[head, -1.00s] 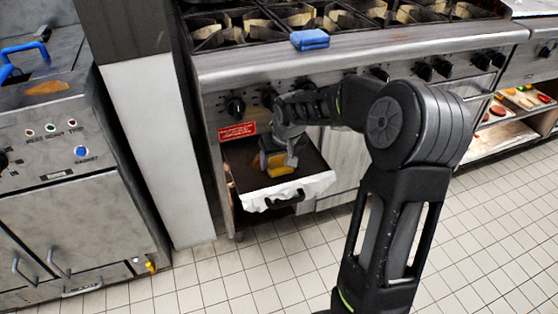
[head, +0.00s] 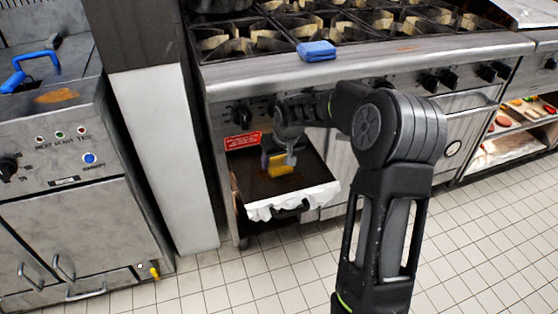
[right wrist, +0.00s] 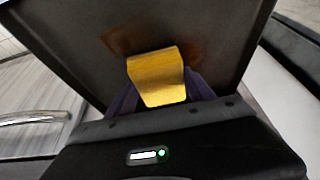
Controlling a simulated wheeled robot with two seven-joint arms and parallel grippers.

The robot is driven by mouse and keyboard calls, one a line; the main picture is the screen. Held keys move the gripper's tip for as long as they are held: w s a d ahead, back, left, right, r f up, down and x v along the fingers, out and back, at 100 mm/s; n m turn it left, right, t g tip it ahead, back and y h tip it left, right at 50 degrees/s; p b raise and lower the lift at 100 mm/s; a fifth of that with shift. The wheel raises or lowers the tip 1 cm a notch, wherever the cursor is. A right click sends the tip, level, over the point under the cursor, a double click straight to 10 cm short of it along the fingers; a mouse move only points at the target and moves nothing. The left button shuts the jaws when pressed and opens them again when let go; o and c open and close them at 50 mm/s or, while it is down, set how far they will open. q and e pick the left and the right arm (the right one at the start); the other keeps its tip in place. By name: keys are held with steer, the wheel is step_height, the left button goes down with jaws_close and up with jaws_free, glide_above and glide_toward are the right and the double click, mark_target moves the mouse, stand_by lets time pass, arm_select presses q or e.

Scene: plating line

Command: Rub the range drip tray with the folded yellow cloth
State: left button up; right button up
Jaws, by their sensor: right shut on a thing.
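The range drip tray (head: 308,176) is pulled out under the range front in the head view, dark inside with a white lining over its front edge. My right gripper (head: 279,163) reaches into it, shut on the folded yellow cloth (head: 281,170). The right wrist view shows the cloth (right wrist: 157,76) between the purple fingers of my right gripper (right wrist: 160,98), over the dark tray floor (right wrist: 215,40). A brown stain (right wrist: 190,48) shows around the cloth. I cannot tell whether the cloth presses on the floor. My left gripper is not in view.
A fryer-like unit (head: 60,170) with a blue handle stands at the left, past a pale panel (head: 165,160). The tiled floor (head: 240,275) in front is clear.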

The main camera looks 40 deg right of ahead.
mark_target(292, 169)
steer(key=shift+s+d+p, duration=0.2)
steer(key=shift+s+d, duration=0.05)
steer(key=shift+d, duration=0.45)
steer(key=shift+s+d+p, duration=0.2)
steer(key=shift+s+d, duration=0.05)
steer(key=shift+d, duration=0.4)
steer(key=shift+s, duration=0.1)
steer(key=shift+s+a+f+b, duration=0.1)
steer(key=shift+s+a+b, duration=0.2)
steer(key=shift+s, duration=0.5)
steer(key=shift+s+a+b, duration=0.15)
steer(key=shift+s+a, duration=0.2)
steer(key=shift+s, duration=0.7)
steer(key=shift+s+a, duration=0.1)
steer(key=shift+s+a, duration=0.3)
steer(key=shift+s, duration=0.65)
steer(key=shift+s+a, duration=0.3)
steer(key=shift+s, duration=0.5)
